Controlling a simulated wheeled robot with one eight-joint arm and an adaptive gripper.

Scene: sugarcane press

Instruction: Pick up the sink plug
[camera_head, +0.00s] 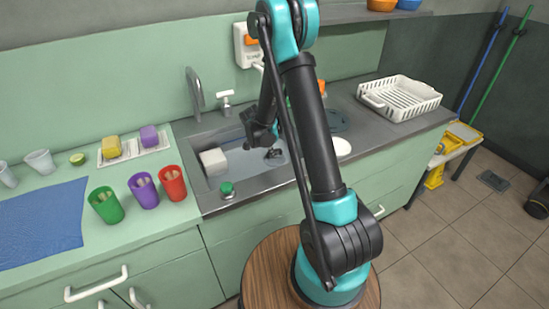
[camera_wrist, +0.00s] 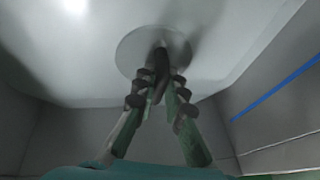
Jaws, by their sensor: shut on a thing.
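The sink plug (camera_wrist: 134,50) shows in the wrist view as a flat grey disc at the bottom of the sink, with a dark upright part at its middle. My gripper (camera_wrist: 160,72) is shut on that dark part, its two fingertips close together over the disc. The disc looks level, and I cannot tell whether it is clear of the sink floor. In the head view, my gripper (camera_head: 272,152) reaches down into the sink (camera_head: 240,173), and the plug is too small and dark to tell apart from the fingertips.
A white block (camera_head: 213,162) lies in the sink's left part. The tap (camera_head: 194,90) rises behind. Green, purple and red cups (camera_head: 172,184) stand left of the sink. A white dish rack (camera_head: 399,97) is at right.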

